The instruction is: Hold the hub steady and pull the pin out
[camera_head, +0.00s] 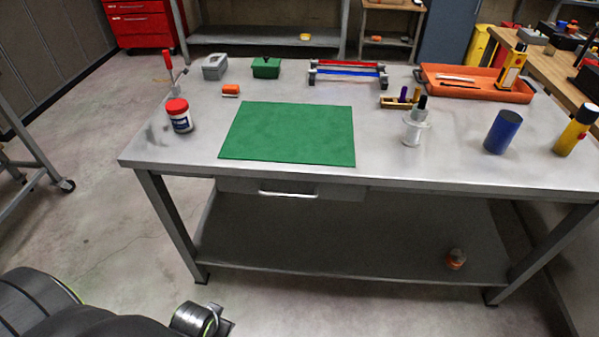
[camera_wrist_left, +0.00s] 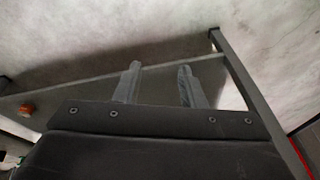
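The white hub (camera_head: 411,131) stands upright on the grey metal table, right of the green mat. It has a wide flange near its top. A dark pin (camera_head: 422,102) sticks up at the top of the hub; its lower part is hidden. My left gripper (camera_wrist_left: 158,68) shows in the left wrist view with two fingers apart and nothing between them. It is low, away from the hub, with the table's lower shelf and a leg behind it. In the head view part of my left arm shows at the bottom left. My right gripper is in neither view.
The green mat (camera_head: 290,134) lies left of the hub. A red-capped jar (camera_head: 179,116) stands at the left. Behind are a small wooden block (camera_head: 398,103) with pegs and an orange tray (camera_head: 470,88).

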